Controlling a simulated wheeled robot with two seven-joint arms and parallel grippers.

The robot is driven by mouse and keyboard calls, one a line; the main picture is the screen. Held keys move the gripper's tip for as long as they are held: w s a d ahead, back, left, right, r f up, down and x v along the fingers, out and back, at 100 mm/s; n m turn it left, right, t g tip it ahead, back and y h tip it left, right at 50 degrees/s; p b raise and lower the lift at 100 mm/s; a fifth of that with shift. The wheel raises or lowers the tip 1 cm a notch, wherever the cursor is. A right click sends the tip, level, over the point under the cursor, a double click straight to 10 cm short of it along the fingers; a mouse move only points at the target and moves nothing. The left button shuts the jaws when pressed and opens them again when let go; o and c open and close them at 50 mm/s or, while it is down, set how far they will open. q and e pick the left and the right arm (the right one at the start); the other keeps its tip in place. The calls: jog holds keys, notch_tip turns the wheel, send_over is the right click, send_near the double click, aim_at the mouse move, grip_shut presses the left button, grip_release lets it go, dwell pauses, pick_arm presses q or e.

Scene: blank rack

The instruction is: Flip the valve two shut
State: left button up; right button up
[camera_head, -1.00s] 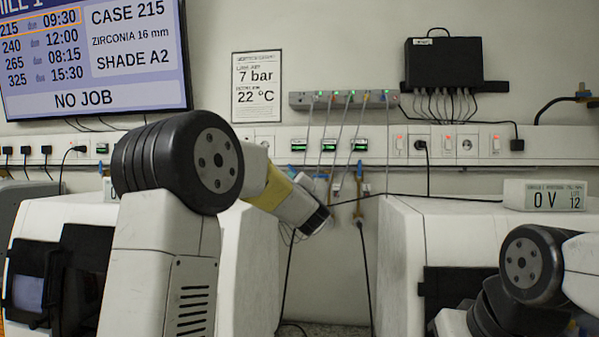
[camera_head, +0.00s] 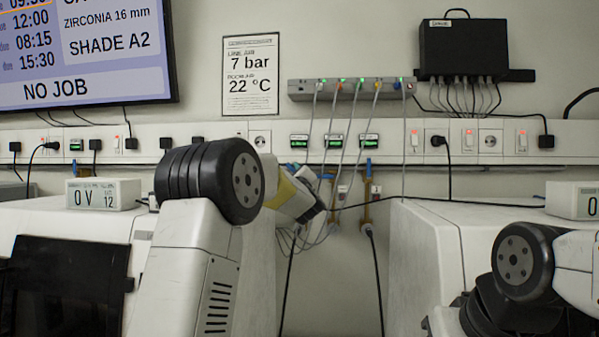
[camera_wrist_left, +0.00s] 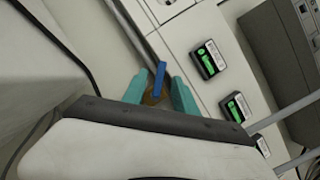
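A blue valve lever (camera_wrist_left: 160,78) on a brass body (camera_wrist_left: 153,99) shows in the left wrist view. My left gripper (camera_wrist_left: 158,92) has its two teal fingers apart, one on each side of this lever; I cannot tell whether they touch it. In the head view my left gripper (camera_head: 312,218) is at the wall below the green displays, its fingers largely hidden. A valve with blue and brass parts (camera_head: 367,190) hangs to its right with a black hose below. I cannot read any valve number. My right gripper is out of view.
Three small green displays (camera_head: 334,141) sit on the wall rail above the valves. Thin cables run down from a grey strip (camera_head: 350,89). White machines stand left and right (camera_head: 430,250), with a gap between them. Voltage display boxes (camera_head: 104,193) rest on top.

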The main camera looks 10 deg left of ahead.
pick_arm(q)
jog(key=shift+x, duration=1.15)
grip_shut()
jog(key=shift+n, duration=0.4)
jog(key=shift+a+f+n+g+y, duration=0.2)
jog(key=shift+f+n+g, duration=0.35)
jog(key=shift+n, duration=1)
jog(key=shift+a+f+n+g+y, duration=0.1)
jog(key=shift+f+n+g+y, duration=0.15)
jog(key=shift+n+g, duration=0.85)
jog(key=shift+a+f+n+g+y, duration=0.15)
jog(key=shift+f+n+g, duration=0.15)
jog(key=shift+n, duration=1.65)
jog(key=shift+f, duration=0.1)
